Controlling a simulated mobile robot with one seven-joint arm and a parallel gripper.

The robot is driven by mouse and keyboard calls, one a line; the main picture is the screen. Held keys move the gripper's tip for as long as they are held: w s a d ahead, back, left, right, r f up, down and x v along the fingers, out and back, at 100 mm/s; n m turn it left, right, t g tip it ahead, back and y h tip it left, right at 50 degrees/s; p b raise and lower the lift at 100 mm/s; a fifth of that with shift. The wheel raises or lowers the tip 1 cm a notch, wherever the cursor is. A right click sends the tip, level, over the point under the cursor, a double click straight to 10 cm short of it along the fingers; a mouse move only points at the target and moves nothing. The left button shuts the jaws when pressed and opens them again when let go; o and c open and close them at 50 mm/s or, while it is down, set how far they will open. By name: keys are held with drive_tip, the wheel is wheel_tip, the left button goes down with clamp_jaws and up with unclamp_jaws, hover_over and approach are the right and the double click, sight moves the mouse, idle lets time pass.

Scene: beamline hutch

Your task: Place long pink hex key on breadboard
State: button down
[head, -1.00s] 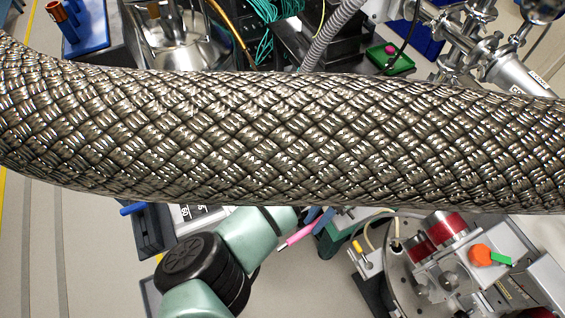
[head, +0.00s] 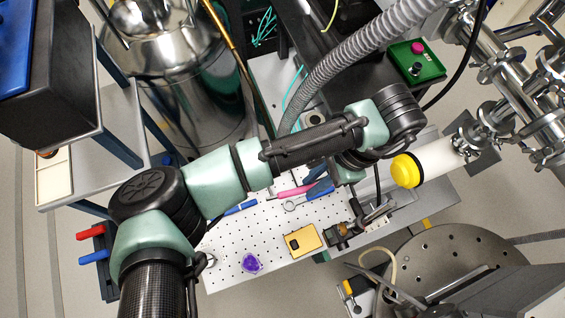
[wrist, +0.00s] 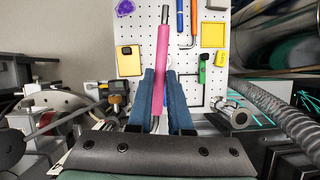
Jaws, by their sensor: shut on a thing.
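The long pink hex key (wrist: 161,70) is held between the blue fingers of my gripper (wrist: 160,105) in the wrist view. Its pink sleeve points away from my wrist, with a bare metal end beyond it and a bent metal end near the fingers. The white perforated breadboard (head: 225,250) lies behind and below it. In the head view the pink key (head: 293,191) shows beside my gripper (head: 318,190), over the breadboard's upper part. My arm hides some of the board. I cannot tell how high the key is above it.
On the breadboard are a purple piece (head: 251,263), a yellow box (head: 302,241), a blue-handled tool (head: 240,208), an orange-handled key (wrist: 194,18) and a green piece (wrist: 203,68). A grey corrugated hose (head: 350,60) and a white yellow-capped cylinder (head: 435,160) are near my arm.

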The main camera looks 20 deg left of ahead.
drive_tip(key=b, duration=0.4)
hover_over(299, 212)
drive_tip(key=d, duration=0.1)
drive_tip(key=f, duration=1.3)
drive_tip(key=shift+w+d+f, duration=0.2)
drive_tip(key=shift+w, duration=0.15)
drive_tip(key=shift+f, duration=2.25)
drive_tip(key=c, duration=0.8)
unclamp_jaws()
drive_tip(key=shift+c, duration=0.2)
drive_tip(key=v, duration=1.2)
drive_tip(key=shift+w, duration=0.1)
